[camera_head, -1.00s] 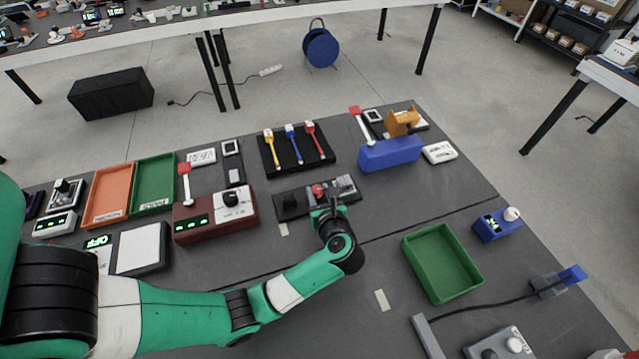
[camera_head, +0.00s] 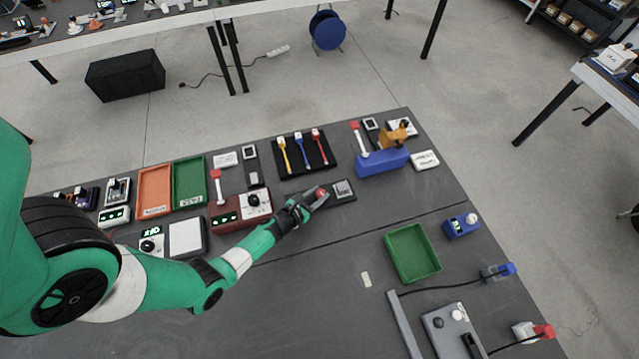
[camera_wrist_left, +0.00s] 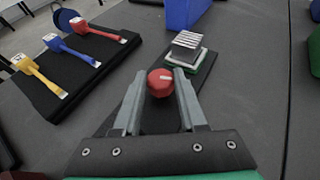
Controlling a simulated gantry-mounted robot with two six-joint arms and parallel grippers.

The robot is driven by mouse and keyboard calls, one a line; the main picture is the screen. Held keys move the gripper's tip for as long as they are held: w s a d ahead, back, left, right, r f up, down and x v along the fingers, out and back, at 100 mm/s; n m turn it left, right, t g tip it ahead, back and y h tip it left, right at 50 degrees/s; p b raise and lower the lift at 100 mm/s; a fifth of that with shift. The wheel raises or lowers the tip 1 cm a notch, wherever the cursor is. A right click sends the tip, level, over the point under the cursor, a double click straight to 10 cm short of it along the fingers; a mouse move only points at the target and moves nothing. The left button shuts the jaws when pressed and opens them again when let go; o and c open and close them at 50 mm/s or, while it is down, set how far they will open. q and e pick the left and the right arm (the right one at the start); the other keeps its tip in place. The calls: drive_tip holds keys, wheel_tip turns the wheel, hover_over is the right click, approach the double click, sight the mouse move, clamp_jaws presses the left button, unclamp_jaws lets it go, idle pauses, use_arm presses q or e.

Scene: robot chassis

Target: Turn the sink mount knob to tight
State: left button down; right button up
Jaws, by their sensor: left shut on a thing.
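The sink mount is a dark base (camera_head: 333,203) with a small red knob (camera_head: 321,192) and a ribbed grey heat sink (camera_head: 343,188) at its right end. My left gripper (camera_wrist_left: 158,78) is shut on the knob, one finger on each side. In the head view, my left gripper (camera_head: 311,198) reaches the knob from the lower left and hides the base's left part. My right gripper is not in view.
A black tray (camera_head: 304,168) with yellow, blue and red tools lies behind the mount. A maroon box (camera_head: 228,214) with a dial stands at its left, a blue block (camera_head: 382,163) behind right. A green tray (camera_head: 412,252) lies front right. The bench between is clear.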

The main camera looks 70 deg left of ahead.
use_arm(q)
drive_tip(key=shift+a+r+m+h+p, duration=0.2)
drive_tip(key=shift+r+m+h+p, duration=0.1)
drive_tip(key=shift+r+p, duration=0.1)
drive_tip(key=shift+f+m+t+h, duration=0.2)
drive_tip(key=shift+m+t+h, duration=0.3)
drive_tip(key=shift+m+h, duration=0.2)
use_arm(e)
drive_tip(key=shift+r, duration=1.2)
use_arm(q)
drive_tip(key=shift+c, duration=2.3)
unclamp_jaws()
drive_tip(key=shift+d+f, duration=0.1)
drive_tip(key=shift+s+p, duration=0.15)
drive_tip(key=shift+p, duration=0.15)
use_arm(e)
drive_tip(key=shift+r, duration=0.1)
use_arm(q)
drive_tip(key=p+v, duration=0.2)
drive_tip(key=v, duration=0.3)
drive_tip(key=p+v, duration=0.3)
drive_tip(key=v, duration=0.3)
drive_tip(key=shift+a+p, duration=0.25)
drive_tip(key=shift+p, duration=0.1)
drive_tip(key=shift+s+d, duration=0.2)
drive_tip(key=shift+s, duration=0.05)
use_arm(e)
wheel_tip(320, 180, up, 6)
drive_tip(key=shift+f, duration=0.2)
